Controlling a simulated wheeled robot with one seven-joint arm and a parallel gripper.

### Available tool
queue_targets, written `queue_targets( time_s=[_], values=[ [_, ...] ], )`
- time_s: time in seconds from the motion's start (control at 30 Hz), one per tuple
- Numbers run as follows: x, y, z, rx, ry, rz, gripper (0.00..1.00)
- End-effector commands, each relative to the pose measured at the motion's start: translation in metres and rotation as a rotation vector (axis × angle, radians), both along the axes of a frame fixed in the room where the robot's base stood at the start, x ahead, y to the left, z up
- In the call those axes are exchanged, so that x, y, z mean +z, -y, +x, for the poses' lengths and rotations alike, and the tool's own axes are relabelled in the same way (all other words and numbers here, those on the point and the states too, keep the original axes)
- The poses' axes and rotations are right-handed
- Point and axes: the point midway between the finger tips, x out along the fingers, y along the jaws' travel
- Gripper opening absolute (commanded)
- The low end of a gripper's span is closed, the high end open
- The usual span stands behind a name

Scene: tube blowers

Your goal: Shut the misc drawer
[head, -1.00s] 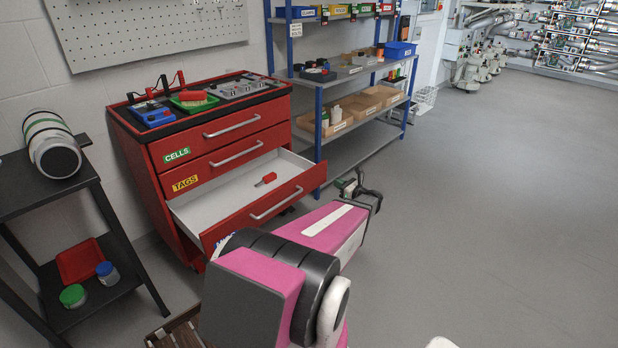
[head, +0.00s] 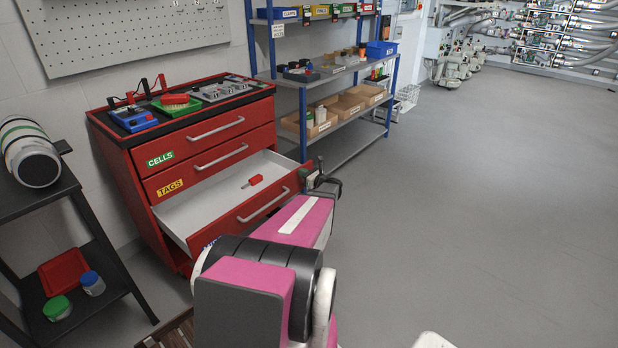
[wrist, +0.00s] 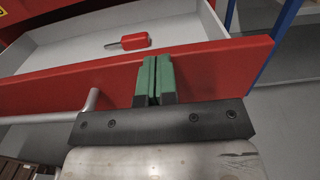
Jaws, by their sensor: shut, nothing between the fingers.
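The misc drawer (head: 229,230) is the lowest drawer of the red cabinet and stands open. Its label is mostly hidden behind my arm in the head view. A red-handled tool (head: 252,181) lies on its pale floor; it also shows in the wrist view (wrist: 128,42). The drawer's grey bar handle (head: 263,204) shows in the wrist view at left (wrist: 60,117). My gripper (wrist: 152,66) is shut and empty, its green fingertips at the drawer front's upper part, right of the handle. I cannot tell whether they touch the front. In the head view my gripper (head: 314,176) is at the drawer's right end.
The CELLS (head: 205,147) and TAGS (head: 210,169) drawers above are shut. A blue-framed shelf (head: 303,120) stands close on the right of the cabinet. A black table (head: 75,235) stands at left. The floor (head: 450,200) on the right is clear.

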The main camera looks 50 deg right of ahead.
Motion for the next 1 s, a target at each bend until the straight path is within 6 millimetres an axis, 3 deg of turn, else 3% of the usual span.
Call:
queue_targets(
  time_s=[0.63,0.83,1.0],
  values=[
    [0.000,-0.001,0.013,0.001,0.001,0.000,0.00],
    [-0.001,-0.003,0.044,0.003,0.000,0.000,0.00],
    [-0.001,-0.006,0.086,0.004,0.001,0.000,0.00]
  ],
)
